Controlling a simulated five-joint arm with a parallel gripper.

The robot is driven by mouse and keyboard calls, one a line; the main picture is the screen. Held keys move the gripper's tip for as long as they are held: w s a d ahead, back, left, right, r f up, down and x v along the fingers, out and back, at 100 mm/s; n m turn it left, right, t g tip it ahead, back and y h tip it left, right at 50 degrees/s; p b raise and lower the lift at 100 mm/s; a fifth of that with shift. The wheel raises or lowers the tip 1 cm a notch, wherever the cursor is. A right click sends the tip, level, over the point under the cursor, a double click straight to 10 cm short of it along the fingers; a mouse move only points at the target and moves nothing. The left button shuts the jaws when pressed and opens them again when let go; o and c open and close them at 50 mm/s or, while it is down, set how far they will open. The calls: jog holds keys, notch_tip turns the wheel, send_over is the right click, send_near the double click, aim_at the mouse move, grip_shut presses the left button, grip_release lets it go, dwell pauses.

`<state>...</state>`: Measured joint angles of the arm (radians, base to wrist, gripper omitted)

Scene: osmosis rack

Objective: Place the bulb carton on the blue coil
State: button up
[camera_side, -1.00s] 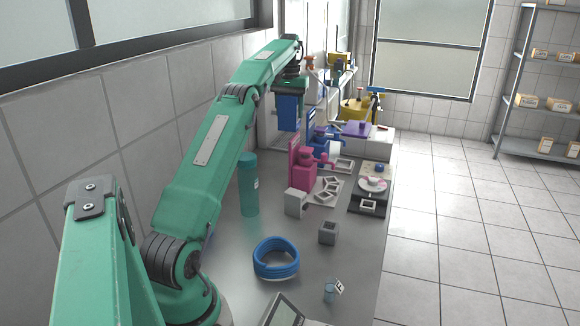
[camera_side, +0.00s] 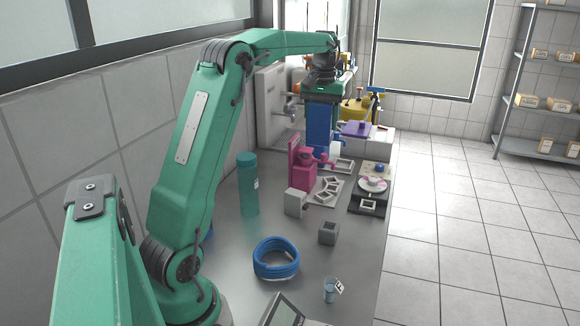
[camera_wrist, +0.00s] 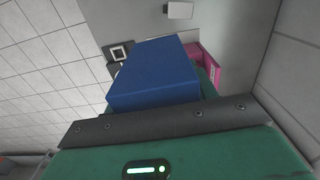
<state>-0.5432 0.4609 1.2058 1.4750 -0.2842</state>
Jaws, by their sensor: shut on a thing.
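A blue box, which I take as the bulb carton (camera_side: 319,126), hangs upright below my gripper (camera_side: 322,101). My gripper is shut on its upper part, above the back half of the bench. In the wrist view the carton (camera_wrist: 155,78) fills the middle, just beyond the dark gripper edge, and hides much of what is behind it. The blue coil (camera_side: 276,269), a ring of wound tubing, lies flat on the bench near the front, well apart from the carton. Its top is clear.
A teal bottle (camera_side: 248,185) stands behind the coil. A white block (camera_side: 295,202), a grey block (camera_side: 328,233) and a magenta device (camera_side: 302,170) stand between the coil and the carton. A small cup (camera_side: 330,291) is at the front right. Bench around the coil is bare.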

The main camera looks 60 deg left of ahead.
jog(key=s+d+f, duration=0.1)
jog(key=s+d, duration=0.3)
jog(key=d, duration=0.4)
jog(key=s+d+f, duration=0.1)
jog(key=s+d, duration=0.3)
jog(key=d, duration=0.4)
jog(key=s+d+f, duration=0.5)
jog(key=s+d, duration=0.4)
jog(key=s, duration=0.2)
jog(key=shift+s+d, duration=0.4)
jog(key=shift+a+f, duration=0.1)
jog(key=shift+f, duration=0.05)
send_over(280, 243)
notch_tip(280, 243, down, 7)
jog(key=shift+f, duration=1.95)
jog(key=shift+f, duration=0.15)
